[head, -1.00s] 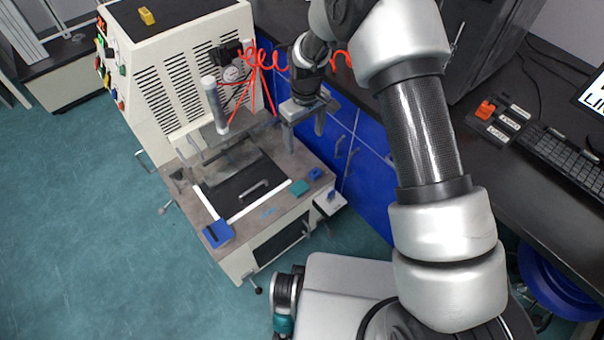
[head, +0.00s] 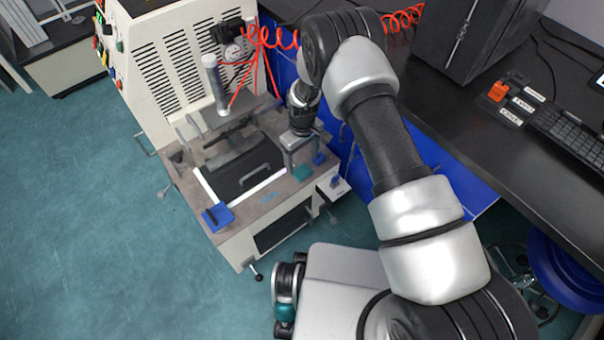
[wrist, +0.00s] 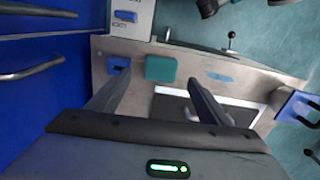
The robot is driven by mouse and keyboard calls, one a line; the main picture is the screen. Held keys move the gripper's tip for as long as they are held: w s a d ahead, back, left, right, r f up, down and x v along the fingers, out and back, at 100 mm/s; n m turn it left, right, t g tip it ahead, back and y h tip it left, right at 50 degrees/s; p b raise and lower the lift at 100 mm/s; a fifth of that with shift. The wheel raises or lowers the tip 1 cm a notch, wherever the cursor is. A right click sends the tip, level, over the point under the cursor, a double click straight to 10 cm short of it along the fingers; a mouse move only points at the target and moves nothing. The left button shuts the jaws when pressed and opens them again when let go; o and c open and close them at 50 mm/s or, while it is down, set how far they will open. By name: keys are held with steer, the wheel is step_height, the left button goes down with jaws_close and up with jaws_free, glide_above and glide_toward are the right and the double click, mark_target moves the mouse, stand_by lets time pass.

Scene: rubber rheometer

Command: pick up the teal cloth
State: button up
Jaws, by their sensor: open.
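The teal cloth (head: 303,174) is a small folded square lying flat on the machine's grey bench top (head: 256,218), near its right front corner. It also shows in the wrist view (wrist: 160,68), just beyond the fingertips and roughly between them. My gripper (head: 301,162) is above the bench top, close to the cloth, with its fingers pointing down. In the wrist view my gripper (wrist: 156,86) is open and empty. The fingers look apart from the cloth, though the exact height above it is hard to tell.
A small blue object (wrist: 118,65) lies beside the cloth. The black plate with a handle (head: 250,178) is nearby. Blue cabinets (wrist: 40,70) flank the bench; red coiled hose hangs behind.

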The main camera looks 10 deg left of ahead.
mark_target(302, 171)
step_height(302, 171, down, 5)
steer(key=shift+f+b, duration=0.1)
steer(key=shift+b, duration=0.6)
steer(key=c, duration=1.1)
